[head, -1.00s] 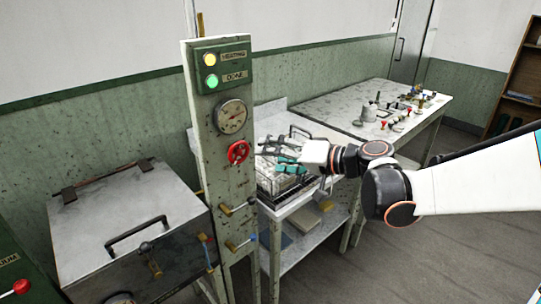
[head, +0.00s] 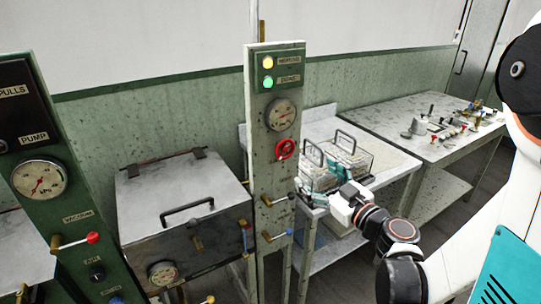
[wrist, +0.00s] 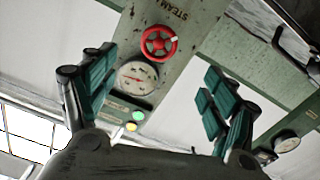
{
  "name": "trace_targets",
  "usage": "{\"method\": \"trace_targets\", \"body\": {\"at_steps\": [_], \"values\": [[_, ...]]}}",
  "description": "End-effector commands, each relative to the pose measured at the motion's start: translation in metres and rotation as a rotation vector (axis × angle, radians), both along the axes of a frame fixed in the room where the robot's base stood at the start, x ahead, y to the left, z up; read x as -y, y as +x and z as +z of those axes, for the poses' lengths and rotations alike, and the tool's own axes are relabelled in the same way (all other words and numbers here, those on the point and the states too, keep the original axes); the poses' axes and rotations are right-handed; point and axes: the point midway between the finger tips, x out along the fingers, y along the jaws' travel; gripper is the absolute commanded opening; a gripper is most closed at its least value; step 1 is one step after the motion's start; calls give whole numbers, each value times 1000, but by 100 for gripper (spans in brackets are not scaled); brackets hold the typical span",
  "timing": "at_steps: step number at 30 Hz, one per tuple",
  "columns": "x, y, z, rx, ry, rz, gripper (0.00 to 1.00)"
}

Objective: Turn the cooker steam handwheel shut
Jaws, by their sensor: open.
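The red steam handwheel (head: 285,148) is on the upright post panel, below a round gauge (head: 280,114). In the wrist view the red wheel (wrist: 159,41) shows spokes and a small white mark on its rim, near the "STEAM" lettering. My gripper (head: 322,180) is to the right of the post and lower than the wheel, its teal pads spread. In the wrist view its fingers (wrist: 160,78) are wide apart with nothing between them. The wheel appears beyond them, between and above the pads, and is not touched. The gauge (wrist: 138,78) also shows there.
The post (head: 265,190) carries lit yellow and green lamps and lower levers. A lidded metal cooker (head: 180,185) stands left of it. Wire baskets (head: 350,150) on a bench are behind my gripper. A green panel (head: 60,160) with a red-knobbed lever is at the left.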

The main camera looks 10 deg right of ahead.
Motion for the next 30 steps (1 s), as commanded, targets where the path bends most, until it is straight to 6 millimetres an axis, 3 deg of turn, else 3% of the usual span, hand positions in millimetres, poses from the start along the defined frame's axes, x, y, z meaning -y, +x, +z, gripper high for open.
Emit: {"method": "trace_targets", "body": {"at_steps": [5, 21, 30], "values": [[0, 7, -1, 12, -22, -10, 79], [-32, 100, -2, 10, -21, -7, 79], [-40, 128, -1, 10, -20, -10, 79]]}}
